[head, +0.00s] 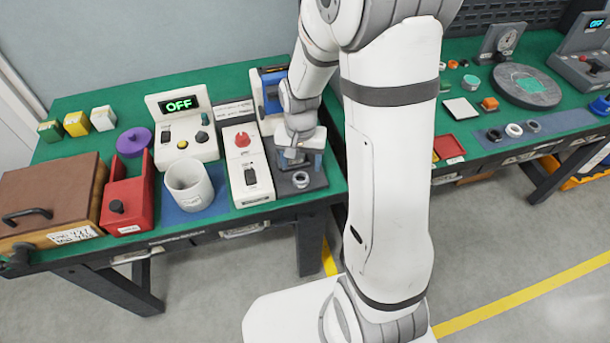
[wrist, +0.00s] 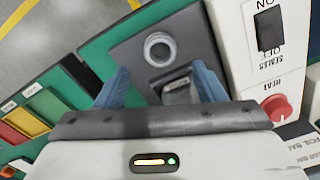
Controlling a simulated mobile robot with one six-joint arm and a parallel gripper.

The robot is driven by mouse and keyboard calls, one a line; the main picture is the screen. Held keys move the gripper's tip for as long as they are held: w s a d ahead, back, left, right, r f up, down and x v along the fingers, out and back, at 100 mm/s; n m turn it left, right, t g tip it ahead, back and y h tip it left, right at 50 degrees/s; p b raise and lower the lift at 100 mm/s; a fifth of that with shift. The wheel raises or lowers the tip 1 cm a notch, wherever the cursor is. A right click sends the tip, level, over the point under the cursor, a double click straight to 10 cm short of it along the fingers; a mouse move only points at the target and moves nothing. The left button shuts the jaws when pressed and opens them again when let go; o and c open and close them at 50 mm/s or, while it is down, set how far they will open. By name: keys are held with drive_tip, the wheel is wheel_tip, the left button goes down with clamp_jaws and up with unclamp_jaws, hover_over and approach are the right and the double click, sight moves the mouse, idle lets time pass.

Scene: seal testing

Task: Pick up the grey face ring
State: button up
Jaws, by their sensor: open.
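A grey ring (head: 301,180) lies on a dark grey block (head: 314,184) at the right front of the left bench. In the wrist view this ring (wrist: 160,48) lies flat, its dark hole facing up, ahead of my fingertips. My gripper (head: 291,157) is over the back part of the block, just behind the ring. Its blue fingers (wrist: 162,78) are apart, with a small metallic part (wrist: 177,91) of the block showing between them. Nothing is held. Another grey ring (head: 533,126) lies on the right bench beside a white ring (head: 513,130) and a black ring (head: 494,134).
A white sealer box (head: 246,172) with a red knob stands close left of the block. Left of it are a white cup (head: 190,186), a display reading OFF (head: 180,104) and a red bin (head: 128,195). Coloured trays (wrist: 27,121) show left in the wrist view.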

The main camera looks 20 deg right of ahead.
sight(301, 181)
drive_tip(key=f, duration=0.4)
drive_tip(key=shift+s+a+f, duration=0.15)
drive_tip(key=shift+s+f, duration=0.1)
drive_tip(key=shift+f, duration=0.15)
drive_tip(key=shift+c, duration=0.2)
